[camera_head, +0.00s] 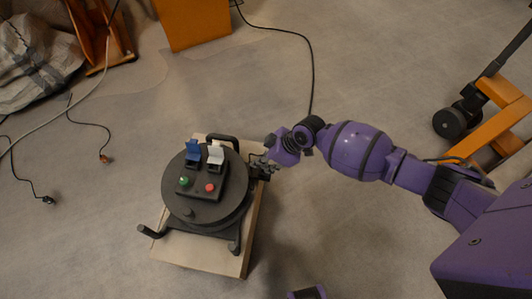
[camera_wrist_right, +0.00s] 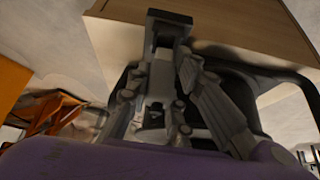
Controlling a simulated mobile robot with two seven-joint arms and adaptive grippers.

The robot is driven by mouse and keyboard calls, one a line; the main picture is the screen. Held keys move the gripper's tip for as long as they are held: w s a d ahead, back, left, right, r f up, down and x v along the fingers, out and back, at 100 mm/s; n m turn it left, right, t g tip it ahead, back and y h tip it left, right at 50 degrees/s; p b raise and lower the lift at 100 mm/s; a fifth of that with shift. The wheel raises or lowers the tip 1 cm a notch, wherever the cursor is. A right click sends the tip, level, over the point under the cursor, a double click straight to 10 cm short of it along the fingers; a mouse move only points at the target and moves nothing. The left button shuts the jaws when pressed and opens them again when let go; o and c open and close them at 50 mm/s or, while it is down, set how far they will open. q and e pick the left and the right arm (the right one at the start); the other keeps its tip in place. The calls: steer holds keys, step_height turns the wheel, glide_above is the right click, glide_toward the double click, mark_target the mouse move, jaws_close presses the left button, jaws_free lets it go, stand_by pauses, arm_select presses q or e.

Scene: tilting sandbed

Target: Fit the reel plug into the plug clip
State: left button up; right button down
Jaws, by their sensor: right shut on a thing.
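The black cable reel (camera_head: 203,212) lies face up on a pale box, with a blue and a white socket cover and a green and a red button on top. My right gripper (camera_head: 262,167) is at the reel's right edge, level with the white cover. In the right wrist view its fingers close around a small pale grey piece, which looks like the reel plug (camera_wrist_right: 160,82). A dark bracket-like part, possibly the plug clip (camera_wrist_right: 169,27), is just beyond it. I cannot tell whether plug and clip touch. My left gripper does not show.
The pale box (camera_head: 220,261) under the reel stands on a grey floor. Loose cables (camera_head: 90,124) and a grey sack (camera_head: 36,65) lie at the left. An orange box (camera_head: 193,22) is at the back, and an orange wheeled frame (camera_head: 490,110) at the right.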

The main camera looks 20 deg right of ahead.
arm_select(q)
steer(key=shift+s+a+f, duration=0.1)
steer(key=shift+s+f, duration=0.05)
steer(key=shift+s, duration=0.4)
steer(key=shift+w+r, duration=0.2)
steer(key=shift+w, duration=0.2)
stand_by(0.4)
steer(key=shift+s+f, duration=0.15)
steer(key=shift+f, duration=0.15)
arm_select(e)
steer(key=shift+f, duration=0.3)
arm_select(q)
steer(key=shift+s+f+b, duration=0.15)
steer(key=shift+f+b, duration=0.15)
steer(key=shift+b, duration=0.05)
arm_select(e)
steer(key=shift+f, duration=0.35)
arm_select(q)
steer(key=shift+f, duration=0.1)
arm_select(e)
steer(key=shift+f, duration=0.1)
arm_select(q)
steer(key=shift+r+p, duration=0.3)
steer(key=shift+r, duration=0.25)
arm_select(e)
steer(key=shift+r, duration=0.5)
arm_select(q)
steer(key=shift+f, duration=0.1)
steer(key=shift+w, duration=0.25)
